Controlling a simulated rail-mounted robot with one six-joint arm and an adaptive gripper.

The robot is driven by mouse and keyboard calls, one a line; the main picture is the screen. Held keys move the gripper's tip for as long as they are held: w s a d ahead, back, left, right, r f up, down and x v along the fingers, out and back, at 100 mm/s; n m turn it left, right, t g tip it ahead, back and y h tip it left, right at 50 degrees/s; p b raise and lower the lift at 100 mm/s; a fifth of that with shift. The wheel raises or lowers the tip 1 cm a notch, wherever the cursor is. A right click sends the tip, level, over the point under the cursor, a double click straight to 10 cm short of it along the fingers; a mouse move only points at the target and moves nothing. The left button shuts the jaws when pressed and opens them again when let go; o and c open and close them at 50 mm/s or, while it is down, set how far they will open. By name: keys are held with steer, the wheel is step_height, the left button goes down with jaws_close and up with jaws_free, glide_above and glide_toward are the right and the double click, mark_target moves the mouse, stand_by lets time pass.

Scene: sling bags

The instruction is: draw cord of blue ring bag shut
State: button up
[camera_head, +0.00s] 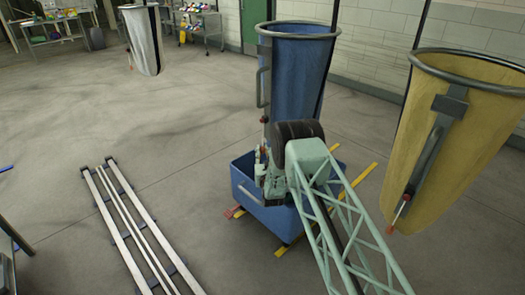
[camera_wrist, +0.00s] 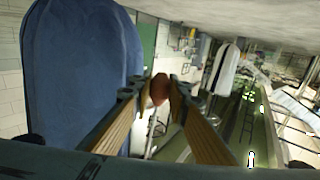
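The blue ring bag (camera_head: 295,75) hangs open under a metal ring in the head view, with a dark grab bar (camera_head: 263,88) on its left side. In the wrist view its blue side (camera_wrist: 78,75) fills the left. My gripper (camera_head: 262,165) is at the bag's lower left side, partly hidden by my wrist. In the wrist view my gripper (camera_wrist: 160,90) has its two fingers converging on a small red-orange knob (camera_wrist: 160,86), which looks like the cord's end. The knob shows between the fingertips; whether both press on it cannot be told. The cord itself is mostly hidden.
A blue bin (camera_head: 245,185) stands on the floor under the bag, beside yellow floor strips (camera_head: 365,175). A yellow ring bag (camera_head: 465,130) hangs at the right and a white one (camera_head: 146,40) at the far left. Pale rails (camera_head: 140,225) lie at the left.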

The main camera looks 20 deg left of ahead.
steer(key=shift+o, duration=1.2)
steer(key=shift+f, duration=0.45)
steer(key=shift+o, duration=0.9)
steer(key=shift+r, duration=0.25)
steer(key=shift+s+d, duration=0.1)
steer(key=v, duration=1.1)
steer(key=shift+s+d, duration=0.2)
steer(key=shift+s, duration=0.15)
steer(key=shift+r, duration=0.1)
